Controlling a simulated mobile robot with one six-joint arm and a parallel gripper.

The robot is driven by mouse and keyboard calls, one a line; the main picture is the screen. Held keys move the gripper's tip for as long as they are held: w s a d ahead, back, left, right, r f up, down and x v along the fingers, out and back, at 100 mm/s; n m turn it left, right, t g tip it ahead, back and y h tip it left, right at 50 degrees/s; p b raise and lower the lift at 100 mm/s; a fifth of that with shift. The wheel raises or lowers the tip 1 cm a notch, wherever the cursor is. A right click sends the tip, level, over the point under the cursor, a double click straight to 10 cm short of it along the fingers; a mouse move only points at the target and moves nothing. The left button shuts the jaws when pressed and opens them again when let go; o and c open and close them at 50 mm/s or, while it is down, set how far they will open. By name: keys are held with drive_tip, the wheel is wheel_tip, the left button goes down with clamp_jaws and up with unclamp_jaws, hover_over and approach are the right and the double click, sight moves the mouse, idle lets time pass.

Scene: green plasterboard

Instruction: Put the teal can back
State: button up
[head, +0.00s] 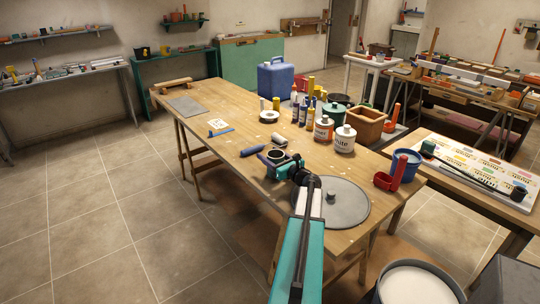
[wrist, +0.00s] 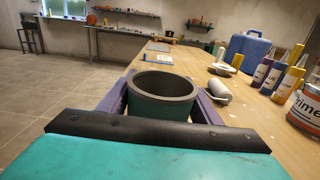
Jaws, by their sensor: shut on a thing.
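The teal can (wrist: 158,108) is open-topped with a grey rim and a dark inside. It stands upright between the two purple fingers of my gripper (wrist: 162,102), which is shut on it. In the head view the can (head: 276,155) shows as a dark round opening at the end of my arm, near the table's front edge, left of a grey round disc (head: 350,205). My gripper (head: 273,158) partly hides it there. I cannot tell whether its base touches the wooden table (head: 215,112).
Paint bottles, a green pot (head: 334,112), white tins (head: 344,139) and a wooden box (head: 368,125) crowd the back right. A red holder (head: 388,180) stands at right. The table's left part is mostly clear.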

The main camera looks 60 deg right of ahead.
drive_tip(key=shift+f+b, duration=0.2)
drive_tip(key=shift+b, duration=0.1)
drive_tip(key=o, duration=1.3)
drive_tip(key=shift+r+p, duration=0.2)
drive_tip(key=shift+p, duration=0.1)
drive_tip(key=shift+s+a+f, duration=0.1)
drive_tip(key=shift+s+a, duration=0.05)
drive_tip(key=shift+s, duration=0.15)
drive_tip(key=b+v, duration=0.3)
drive_tip(key=v, duration=0.6)
drive_tip(key=shift+s+a+b, duration=0.15)
drive_tip(key=shift+s+b, duration=0.2)
drive_tip(key=shift+v, duration=0.8)
